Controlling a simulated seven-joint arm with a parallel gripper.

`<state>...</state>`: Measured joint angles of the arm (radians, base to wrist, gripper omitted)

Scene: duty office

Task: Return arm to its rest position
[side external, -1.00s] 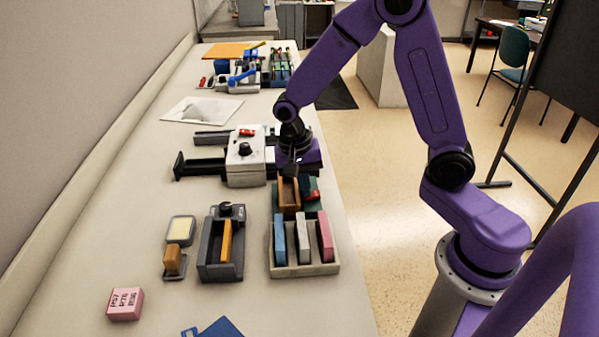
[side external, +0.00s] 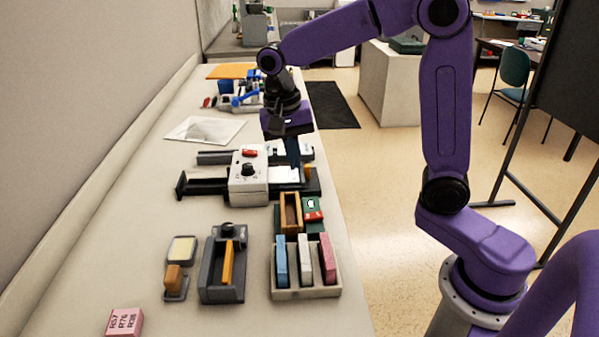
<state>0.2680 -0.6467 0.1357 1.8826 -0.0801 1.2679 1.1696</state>
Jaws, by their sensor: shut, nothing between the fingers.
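My gripper (side external: 292,150) is at the end of the purple arm, above the bench in the side external view. It points downward and is shut and empty. It hangs over the right part of a white and black device (side external: 248,185) with a red button and a black knob. The fingertips are small and partly lost against the device behind them, so I cannot tell their exact height above it.
A wooden box (side external: 291,213) and a green device (side external: 313,212) stand before the white device. Nearer is a tray (side external: 306,293) with blue, white and pink blocks.

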